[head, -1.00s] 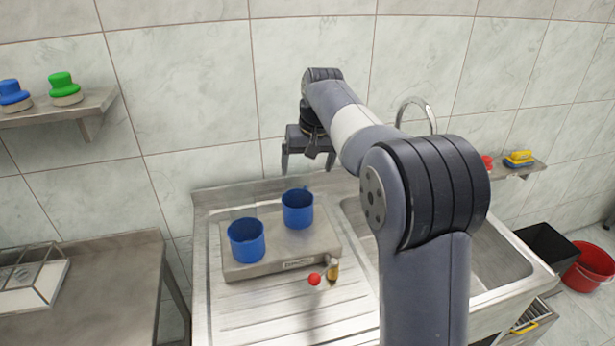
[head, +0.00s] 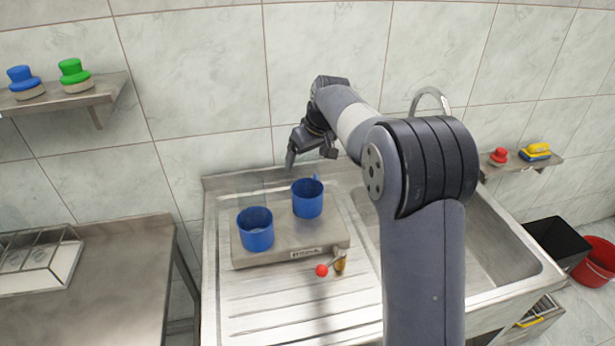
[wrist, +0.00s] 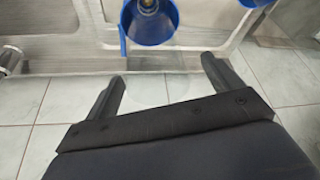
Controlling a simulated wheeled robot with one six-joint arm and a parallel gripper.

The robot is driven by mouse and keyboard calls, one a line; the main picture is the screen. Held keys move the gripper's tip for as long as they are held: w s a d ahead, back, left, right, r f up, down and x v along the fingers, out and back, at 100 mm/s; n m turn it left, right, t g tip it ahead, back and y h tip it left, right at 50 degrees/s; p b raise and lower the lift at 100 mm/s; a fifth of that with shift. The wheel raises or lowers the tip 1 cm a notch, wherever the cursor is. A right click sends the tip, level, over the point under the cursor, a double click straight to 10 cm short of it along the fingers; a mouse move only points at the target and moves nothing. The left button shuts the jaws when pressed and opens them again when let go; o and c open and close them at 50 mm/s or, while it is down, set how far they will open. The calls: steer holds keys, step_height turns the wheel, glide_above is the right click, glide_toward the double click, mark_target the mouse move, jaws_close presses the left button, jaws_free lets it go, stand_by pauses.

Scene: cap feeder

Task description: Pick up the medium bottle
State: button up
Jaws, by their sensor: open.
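No bottle is clearly recognisable in any view. A faint, pale see-through shape (wrist: 150,92) shows between my fingers in the wrist view; I cannot tell whether it is a clear bottle or part of the background. My gripper (head: 291,160) is raised behind the sink unit near the tiled wall, tilted down, with its jaws partly hidden in the head view. In the wrist view my gripper (wrist: 163,68) has its two fingers wide apart, with nothing clearly held. A blue cup (wrist: 170,38) lies beyond the fingertips there, with a small yellowish thing showing inside it.
Two blue cups, left (head: 256,236) and right (head: 307,203), stand on a steel box (head: 268,259) on the ribbed drainboard (head: 285,300). A red-knobbed lever (head: 321,270) sticks out in front. The sink basin is at right. Wall shelves (head: 100,90) hold knobbed brushes.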

steer(key=shift+p+x, duration=0.4)
steer(key=shift+x, duration=1.55)
steer(key=shift+w+d, duration=0.1)
steer(key=shift+d, duration=0.1)
steer(key=shift+c, duration=0.6)
steer(key=c, duration=1.2)
step_height(320, 180, up, 24)
steer(key=p, duration=0.6)
